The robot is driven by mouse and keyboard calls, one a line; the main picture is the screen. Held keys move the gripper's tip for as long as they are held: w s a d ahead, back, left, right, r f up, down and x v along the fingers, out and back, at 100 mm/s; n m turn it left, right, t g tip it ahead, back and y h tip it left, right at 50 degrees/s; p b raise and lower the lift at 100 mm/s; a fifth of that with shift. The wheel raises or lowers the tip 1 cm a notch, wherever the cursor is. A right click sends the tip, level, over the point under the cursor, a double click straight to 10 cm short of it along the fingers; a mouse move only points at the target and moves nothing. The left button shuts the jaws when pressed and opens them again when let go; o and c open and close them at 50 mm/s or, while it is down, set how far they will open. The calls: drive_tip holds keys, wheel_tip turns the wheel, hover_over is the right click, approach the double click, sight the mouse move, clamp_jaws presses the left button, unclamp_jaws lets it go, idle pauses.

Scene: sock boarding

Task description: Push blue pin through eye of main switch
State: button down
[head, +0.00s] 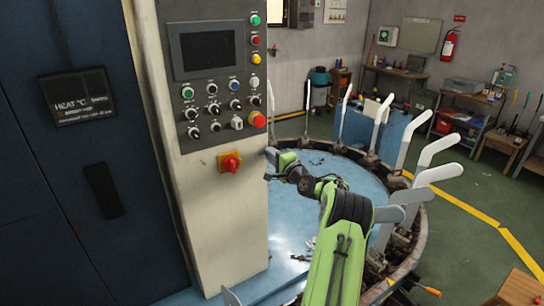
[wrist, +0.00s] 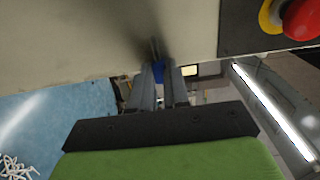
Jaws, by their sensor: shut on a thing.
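The main switch (head: 230,162), a red rotary handle on a yellow plate, is on the front of the cream control column in the head view. My gripper (head: 271,154) is just right of it, by the column's right edge. In the wrist view my gripper (wrist: 161,76) is shut on the blue pin (wrist: 158,72). A thin grey shaft points from the pin towards the cream column face, with dark shadow around it. I cannot tell whether it touches. The pin cannot be made out in the head view. The switch's eye is too small to see.
The control panel (head: 207,75) with buttons and a red emergency stop (head: 257,119) is above the switch; the stop also shows in the wrist view (wrist: 302,18). A round blue table (head: 292,215) with upright white sock boards (head: 381,122) lies behind and right of the column.

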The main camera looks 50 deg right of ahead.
drive_tip(key=shift+w+a+r+b, duration=0.15)
drive_tip(key=shift+a+b, duration=0.25)
drive_tip(key=shift+a, duration=0.55)
drive_tip(key=shift+w+a+f+b, duration=0.15)
drive_tip(key=shift+a+b, duration=0.3)
drive_tip(key=shift+a, duration=0.5)
drive_tip(key=shift+w+a+r+b, duration=0.2)
drive_tip(key=shift+a+b, duration=0.2)
drive_tip(key=shift+a, duration=0.55)
drive_tip(key=shift+a+b, duration=0.1)
drive_tip(key=shift+b, duration=0.35)
drive_tip(key=shift+w+a, duration=0.15)
drive_tip(key=shift+a, duration=0.2)
drive_tip(key=shift+w+a+b, duration=0.2)
drive_tip(key=shift+a+b, duration=0.05)
drive_tip(key=shift+a, duration=0.3)
drive_tip(key=shift+w+a+b, duration=0.15)
drive_tip(key=shift+a+b, duration=0.1)
drive_tip(key=shift+a, duration=0.3)
drive_tip(key=c, duration=1)
unclamp_jaws()
drive_tip(key=shift+c, duration=0.2)
